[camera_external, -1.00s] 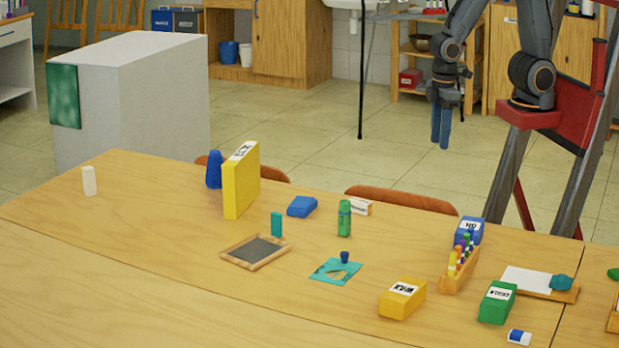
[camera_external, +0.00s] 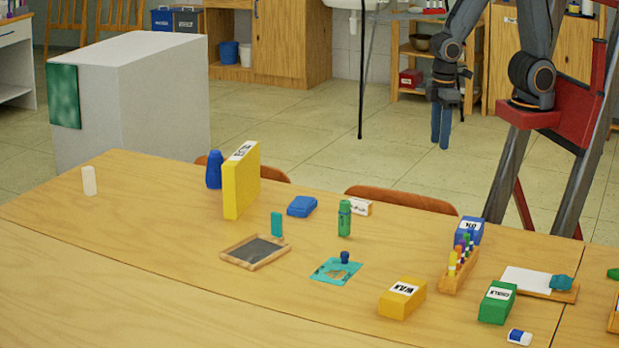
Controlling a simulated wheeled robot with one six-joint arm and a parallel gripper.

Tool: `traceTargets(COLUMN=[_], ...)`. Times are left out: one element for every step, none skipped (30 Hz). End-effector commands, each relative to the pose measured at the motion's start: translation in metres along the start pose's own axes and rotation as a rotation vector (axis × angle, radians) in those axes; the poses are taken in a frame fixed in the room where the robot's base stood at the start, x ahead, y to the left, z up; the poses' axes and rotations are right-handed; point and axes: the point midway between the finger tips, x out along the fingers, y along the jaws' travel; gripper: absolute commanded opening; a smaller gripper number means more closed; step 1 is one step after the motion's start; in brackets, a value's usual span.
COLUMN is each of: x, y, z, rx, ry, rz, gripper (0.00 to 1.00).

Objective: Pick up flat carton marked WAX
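The flat yellow carton (camera_external: 398,303) lies near the front edge of the table, right of centre. Its white label appears to read WAX. A taller yellow carton (camera_external: 238,182) stands upright farther left, and the print on its top label is too small to read surely. My gripper (camera_external: 440,144) hangs fingers down beyond the table's far side, well apart from the flat carton. Its blue fingers look close together, and I cannot tell whether there is a gap. Nothing shows between or below them.
Near the flat carton are a green CHALK carton (camera_external: 495,306), a wooden rack of markers (camera_external: 457,275), a blue carton (camera_external: 469,232), a teal sheet (camera_external: 333,273) and a green bottle (camera_external: 344,219). A framed slate (camera_external: 255,251) lies left. Table left of it is mostly clear.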

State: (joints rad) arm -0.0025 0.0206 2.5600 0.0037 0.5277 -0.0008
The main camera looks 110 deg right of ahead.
Motion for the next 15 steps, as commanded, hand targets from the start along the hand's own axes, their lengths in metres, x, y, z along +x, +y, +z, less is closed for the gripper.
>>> traceTargets(x=[0.0000, 0.0000, 0.0000, 0.0000, 0.0000, 0.0000, 0.0000, 0.0000, 0.0000, 0.0000, 0.0000, 0.0000, 0.0001, 0.0003, 0.0009], y=[0.0000, 0.0000, 0.0000, 0.0000, 0.0000, 0.0000, 0.0000, 0.0000, 0.0000, 0.0000, 0.0000, 0.0000, -0.0001, -0.0007, -0.0027], z=[0.0000, 0.0000, 0.0000, 0.0000, 0.0000, 0.0000, 0.0000, 0.0000, 0.0000, 0.0000, 0.0000, 0.0000, -0.0003, -0.0017, -0.0068], rx=[0.000, 0.000, 0.000, 0.000, 0.000, 0.000, 0.000, 0.000, 0.000, 0.000, 0.000, 0.000, 0.000, -0.002, -0.008], ry=[0.000, 0.000, 0.000, 0.000, 0.000, 0.000, 0.000, 0.000, 0.000, 0.000, 0.000, 0.000, 0.000, 0.001, 0.004], rz=[0.000, 0.000, 0.000, 0.000, 0.000, 0.000, 0.000, 0.000, 0.000, 0.000, 0.000, 0.000, 0.000, 0.000, 0.000], gripper=[0.45, 0.50, 0.57, 0.62, 0.67, 0.69, 0.69, 0.69, 0.69, 0.69, 0.69, 0.69, 0.69, 0.69, 0.69])
